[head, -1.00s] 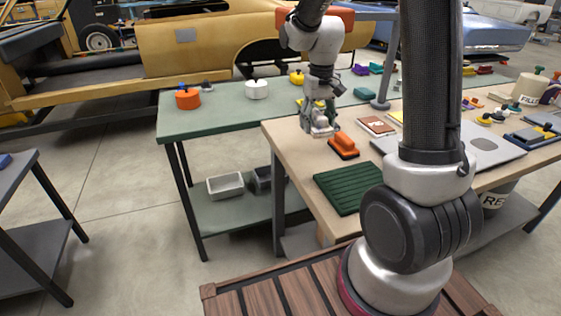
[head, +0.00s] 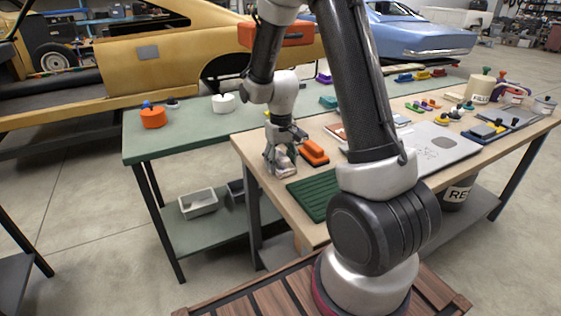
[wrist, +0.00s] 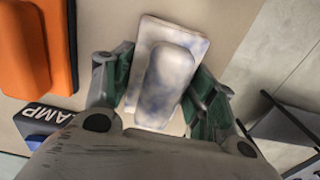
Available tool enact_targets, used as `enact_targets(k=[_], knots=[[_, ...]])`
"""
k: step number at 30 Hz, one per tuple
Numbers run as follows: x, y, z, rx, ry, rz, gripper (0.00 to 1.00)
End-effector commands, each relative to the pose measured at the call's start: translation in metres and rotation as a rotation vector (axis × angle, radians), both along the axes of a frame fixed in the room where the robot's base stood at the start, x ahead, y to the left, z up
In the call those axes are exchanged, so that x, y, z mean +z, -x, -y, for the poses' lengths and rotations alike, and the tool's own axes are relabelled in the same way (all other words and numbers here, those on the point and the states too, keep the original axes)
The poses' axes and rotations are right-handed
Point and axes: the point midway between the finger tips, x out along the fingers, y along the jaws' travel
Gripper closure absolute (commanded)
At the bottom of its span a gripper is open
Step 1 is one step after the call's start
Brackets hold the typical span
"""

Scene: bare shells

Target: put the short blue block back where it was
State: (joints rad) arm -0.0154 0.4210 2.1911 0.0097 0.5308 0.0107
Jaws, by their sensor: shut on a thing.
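My gripper (head: 281,160) is at the left edge of the wooden table, just left of an orange block with a raised grip (head: 314,152). In the wrist view my gripper (wrist: 160,92) has its fingers shut on the sides of a pale, blue-mottled block with a rounded raised grip (wrist: 168,68). The held block (head: 287,168) looks whitish in the head view. Whether it touches the table is hard to tell. I cannot tell which thing is the short blue block.
A ribbed green mat (head: 308,199) lies in front of the orange block. The green table (head: 190,135) stands behind; open floor lies left.

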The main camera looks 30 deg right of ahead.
Motion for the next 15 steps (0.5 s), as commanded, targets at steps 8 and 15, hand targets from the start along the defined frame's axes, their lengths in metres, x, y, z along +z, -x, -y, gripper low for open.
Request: enact_targets(k=[8, 15], knots=[[-0.0025, -0.0001, 0.0000, 0.000, 0.000, 0.000, 0.40], [-0.0022, -0.0001, 0.0000, 0.000, 0.000, 0.000, 0.22]])
